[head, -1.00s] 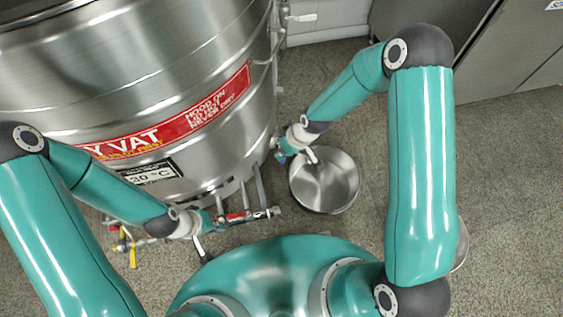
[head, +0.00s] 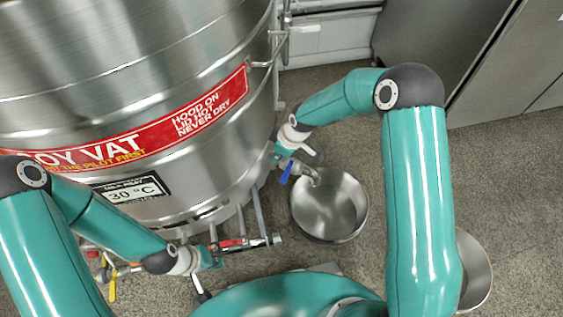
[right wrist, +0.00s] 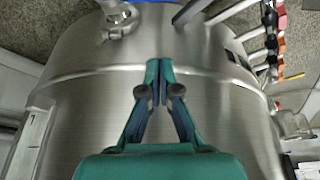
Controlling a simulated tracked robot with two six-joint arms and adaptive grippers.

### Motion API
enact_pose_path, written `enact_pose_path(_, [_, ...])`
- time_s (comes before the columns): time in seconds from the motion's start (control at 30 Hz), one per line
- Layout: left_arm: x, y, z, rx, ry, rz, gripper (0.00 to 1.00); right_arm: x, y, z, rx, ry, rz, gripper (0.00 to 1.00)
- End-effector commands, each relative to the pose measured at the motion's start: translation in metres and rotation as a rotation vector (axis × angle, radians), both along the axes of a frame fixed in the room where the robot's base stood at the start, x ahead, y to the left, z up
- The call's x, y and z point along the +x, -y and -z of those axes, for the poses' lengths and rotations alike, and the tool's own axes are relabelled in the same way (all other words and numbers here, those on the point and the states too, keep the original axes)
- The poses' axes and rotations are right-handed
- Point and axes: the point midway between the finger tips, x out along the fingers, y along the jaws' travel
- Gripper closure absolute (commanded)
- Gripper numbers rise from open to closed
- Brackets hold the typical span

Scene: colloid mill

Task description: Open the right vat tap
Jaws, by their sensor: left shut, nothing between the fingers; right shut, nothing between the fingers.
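The right vat tap (head: 302,170) comes out low on the right side of the steel vat (head: 215,150). Its blue lever (head: 286,172) points down in the head view, and its spout hangs over a steel bowl. No liquid is seen at the spout. My right gripper (head: 280,150) is shut and empty, just above the lever beside the vat wall. In the right wrist view its closed fingertips (right wrist: 159,66) lie in front of bare vat wall, with the tap (right wrist: 118,20) further off at the top left. My left gripper (head: 216,258) is shut by the lower pipework.
A steel bowl (head: 330,205) stands on the floor under the spout. Another bowl (head: 474,270) is partly behind my right arm. Pipes with a red-handled valve (head: 232,243) and a yellow lever (head: 112,286) run below the vat. Open floor lies to the right.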

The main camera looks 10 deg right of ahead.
Motion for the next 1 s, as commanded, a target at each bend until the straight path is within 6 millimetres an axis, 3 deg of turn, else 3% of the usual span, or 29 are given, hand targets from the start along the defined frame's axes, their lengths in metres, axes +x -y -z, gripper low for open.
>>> enact_pose_path(0.5, [0.0,0.0,0.033,0.0,0.0,0.0,1.0,0.018,-0.026,0.093,0.0,-0.002,-0.002,1.0])
enact_pose_path(0.7, [0.0,0.0,0.036,0.0,0.0,0.0,1.0,0.002,-0.002,0.089,0.0,0.0,0.001,1.0])
enact_pose_path(1.0, [0.0,0.0,0.037,0.0,0.0,0.0,1.0,-0.006,0.007,0.088,0.0,0.0,-0.001,1.0])
